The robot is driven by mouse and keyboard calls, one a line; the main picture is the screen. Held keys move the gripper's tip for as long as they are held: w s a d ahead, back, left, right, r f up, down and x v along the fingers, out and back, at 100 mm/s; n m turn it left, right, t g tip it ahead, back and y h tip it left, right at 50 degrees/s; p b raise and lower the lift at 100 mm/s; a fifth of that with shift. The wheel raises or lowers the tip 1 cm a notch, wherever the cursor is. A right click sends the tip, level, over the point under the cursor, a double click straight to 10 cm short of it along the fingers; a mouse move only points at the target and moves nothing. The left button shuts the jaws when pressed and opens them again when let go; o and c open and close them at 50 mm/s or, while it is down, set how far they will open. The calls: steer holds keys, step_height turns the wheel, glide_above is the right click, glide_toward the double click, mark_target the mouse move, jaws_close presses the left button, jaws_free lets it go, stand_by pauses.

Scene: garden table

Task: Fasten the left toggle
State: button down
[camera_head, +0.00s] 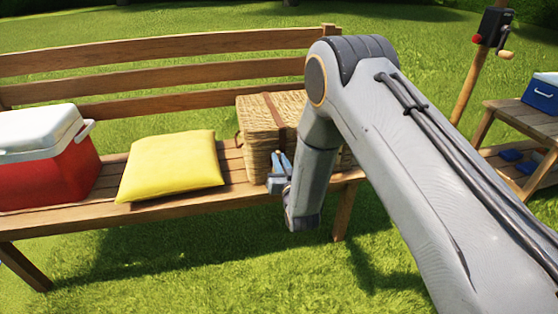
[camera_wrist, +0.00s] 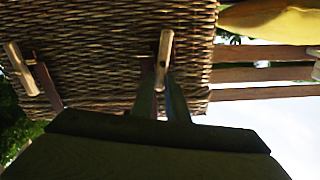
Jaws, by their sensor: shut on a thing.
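A wicker basket (camera_head: 262,135) with a leather strap stands on the wooden bench, and its woven front fills the upper part of the wrist view (camera_wrist: 105,65). The wrist view appears upside down. The left toggle (camera_wrist: 164,55), a pale wooden peg, is at the middle there. My gripper (camera_head: 279,168) is at the basket front, and its two fingers (camera_wrist: 162,82) are shut on this toggle. A second toggle (camera_wrist: 20,69) sits to the left in the wrist view beside a dark strap. Whether the left toggle sits in a loop is hidden by the fingers.
A yellow cushion (camera_head: 172,164) lies on the bench (camera_head: 75,217) left of the basket. A red cooler with a white lid (camera_head: 45,160) stands further left. A side table (camera_head: 515,119) with a blue cooler (camera_head: 542,95) is at the right. My arm hides the basket's right side.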

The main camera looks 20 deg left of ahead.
steer(key=shift+w+d+f+m+p, duration=0.15)
steer(key=shift+w+d+m, duration=0.1)
steer(key=shift+m, duration=1.1)
steer(key=shift+w+d+f+m+p, duration=0.1)
steer(key=shift+d+f+m, duration=0.1)
steer(key=shift+m, duration=1.2)
steer(key=shift+w+d+f+m+p, duration=0.1)
steer(key=shift+w+d+m, duration=0.15)
steer(key=shift+m, duration=1.1)
steer(key=c, duration=1.8)
jaws_free()
steer(key=shift+o, duration=0.3)
steer(key=shift+f, duration=0.1)
steer(key=shift+s+d, duration=0.1)
